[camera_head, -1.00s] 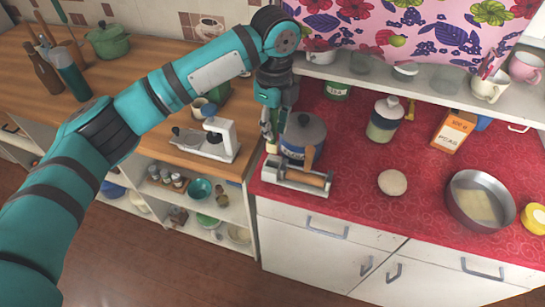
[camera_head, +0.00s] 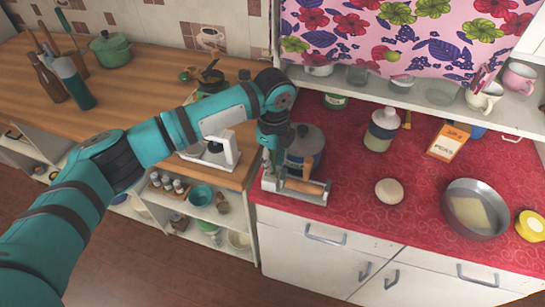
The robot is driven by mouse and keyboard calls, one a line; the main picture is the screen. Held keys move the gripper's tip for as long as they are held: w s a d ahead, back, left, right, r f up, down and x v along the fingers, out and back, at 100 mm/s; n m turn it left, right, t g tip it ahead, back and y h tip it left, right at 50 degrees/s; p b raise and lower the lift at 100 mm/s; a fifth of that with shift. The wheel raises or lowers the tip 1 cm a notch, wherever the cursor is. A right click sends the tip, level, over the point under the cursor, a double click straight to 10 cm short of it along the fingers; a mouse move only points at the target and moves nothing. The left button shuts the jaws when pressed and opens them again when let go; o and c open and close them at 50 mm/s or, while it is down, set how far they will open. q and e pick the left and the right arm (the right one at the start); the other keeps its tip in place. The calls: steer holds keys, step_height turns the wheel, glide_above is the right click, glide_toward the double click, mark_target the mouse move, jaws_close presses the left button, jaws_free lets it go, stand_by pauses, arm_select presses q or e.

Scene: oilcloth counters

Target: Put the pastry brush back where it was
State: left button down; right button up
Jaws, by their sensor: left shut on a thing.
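My left gripper (camera_head: 268,158) is low at the left end of the red counter (camera_head: 345,200), close to the wooden counter. It is shut on the pastry brush (camera_head: 267,167), of which only a small pale part shows; the wrist and fingers hide the rest. I cannot tell whether the brush touches the stand or the counter. My right gripper is out of view.
A white kitchen scale (camera_head: 215,150) stands on the wooden counter (camera_head: 140,85) under my left forearm. A round dough ball (camera_head: 389,191), a lidded jar (camera_head: 381,130), a carton (camera_head: 448,141) and a round pan (camera_head: 476,209) stand farther right. The red counter's front middle is clear.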

arm_select(q)
steer(key=shift+f, duration=0.25)
steer(key=c, duration=1.2)
jaws_free()
step_height(320, 180, up, 12)
steer(key=b, duration=0.3)
steer(key=shift+d+b, duration=0.1)
steer(key=shift+b, duration=0.25)
steer(key=shift+r, duration=0.5)
